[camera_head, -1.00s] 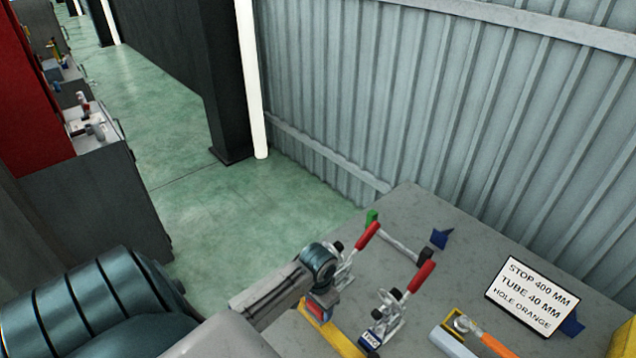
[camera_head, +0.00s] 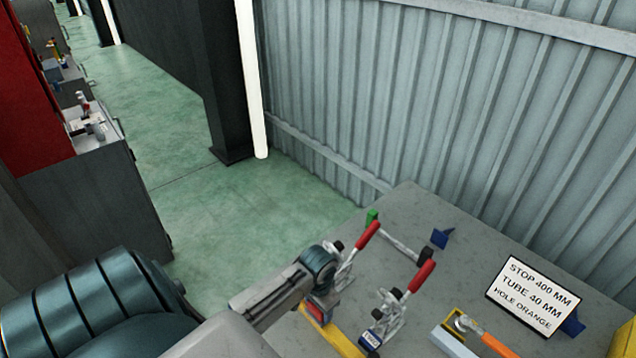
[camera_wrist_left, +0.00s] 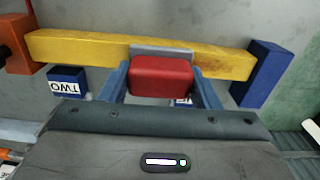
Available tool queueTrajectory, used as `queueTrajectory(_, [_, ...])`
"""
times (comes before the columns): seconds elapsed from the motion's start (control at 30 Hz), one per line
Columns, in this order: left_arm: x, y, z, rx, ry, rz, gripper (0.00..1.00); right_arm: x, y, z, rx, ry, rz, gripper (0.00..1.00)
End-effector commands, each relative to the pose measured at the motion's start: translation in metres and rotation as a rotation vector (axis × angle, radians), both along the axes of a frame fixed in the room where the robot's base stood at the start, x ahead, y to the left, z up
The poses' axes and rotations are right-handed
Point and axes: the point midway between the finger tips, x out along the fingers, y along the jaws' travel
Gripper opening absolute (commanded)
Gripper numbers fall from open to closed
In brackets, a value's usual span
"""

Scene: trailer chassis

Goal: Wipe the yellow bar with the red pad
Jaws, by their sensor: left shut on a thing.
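The yellow bar (camera_head: 334,337) lies along the near left part of the grey table; in the left wrist view the yellow bar (camera_wrist_left: 85,48) runs across the top. My left gripper (camera_head: 318,305) is over the far end of the bar. It is shut on the red pad (camera_wrist_left: 160,77), with one blue finger on each side of it. A grey strip on the pad's far side overlaps the bar. The pad appears to be at the bar's surface, but I cannot tell whether it touches. My right gripper is not in view.
Red-handled clamps (camera_head: 418,279) stand beside the bar on the table (camera_head: 455,270). A blue block (camera_wrist_left: 264,74) sits at the bar's right end in the wrist view, an orange block (camera_wrist_left: 18,45) at its left. A sign (camera_head: 530,294) stands to the right.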

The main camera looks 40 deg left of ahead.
Motion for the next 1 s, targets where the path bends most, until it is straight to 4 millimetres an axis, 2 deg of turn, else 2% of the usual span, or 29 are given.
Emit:
queueTrajectory(0.57, [0.000, 0.002, -0.007, 0.001, 0.000, 0.000, 0.38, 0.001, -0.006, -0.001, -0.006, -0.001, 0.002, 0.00])
queueTrajectory(0.8, [0.002, 0.020, -0.005, 0.002, 0.000, 0.000, 0.38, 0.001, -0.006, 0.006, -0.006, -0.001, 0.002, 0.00])
queueTrajectory(1.0, [0.003, 0.035, -0.006, 0.001, 0.000, 0.000, 0.38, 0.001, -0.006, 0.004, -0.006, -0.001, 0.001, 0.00])
